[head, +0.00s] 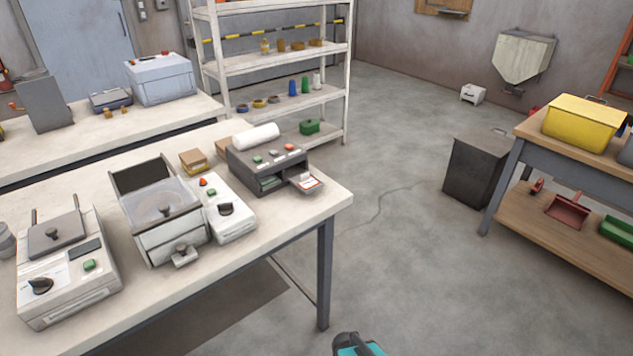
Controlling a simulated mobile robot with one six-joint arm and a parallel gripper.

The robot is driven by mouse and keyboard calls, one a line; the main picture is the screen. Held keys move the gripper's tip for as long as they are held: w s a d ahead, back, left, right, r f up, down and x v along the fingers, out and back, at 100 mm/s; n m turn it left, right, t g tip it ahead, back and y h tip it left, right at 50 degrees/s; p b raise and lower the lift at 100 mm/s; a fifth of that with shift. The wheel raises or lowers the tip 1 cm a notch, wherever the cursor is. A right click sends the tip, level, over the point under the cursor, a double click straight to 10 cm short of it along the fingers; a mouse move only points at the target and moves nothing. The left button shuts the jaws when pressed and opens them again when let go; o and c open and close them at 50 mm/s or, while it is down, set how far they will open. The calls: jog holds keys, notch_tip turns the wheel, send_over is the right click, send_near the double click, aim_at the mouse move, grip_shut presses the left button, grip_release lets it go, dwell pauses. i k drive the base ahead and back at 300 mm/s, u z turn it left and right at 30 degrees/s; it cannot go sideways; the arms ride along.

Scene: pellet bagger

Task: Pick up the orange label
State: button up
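A small label (308,183), white with an orange-red mark, lies on the small output tray at the front right of a dark grey label printer (268,163). The printer stands near the right end of the front workbench and carries a white roll on top. The label is too small to read. My gripper is not visible; only a dark and teal part, apparently mine, shows at the bottom edge, apart from the bench.
The floor right of the bench is open. A dark bin (475,170) stands beside the right table.

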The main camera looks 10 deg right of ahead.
aim_at(306, 182)
jog(key=u, duration=0.1)
jog(key=i, duration=0.95)
jog(key=z, duration=0.9)
jog(key=k, duration=0.15)
jog(key=u, duration=3.05)
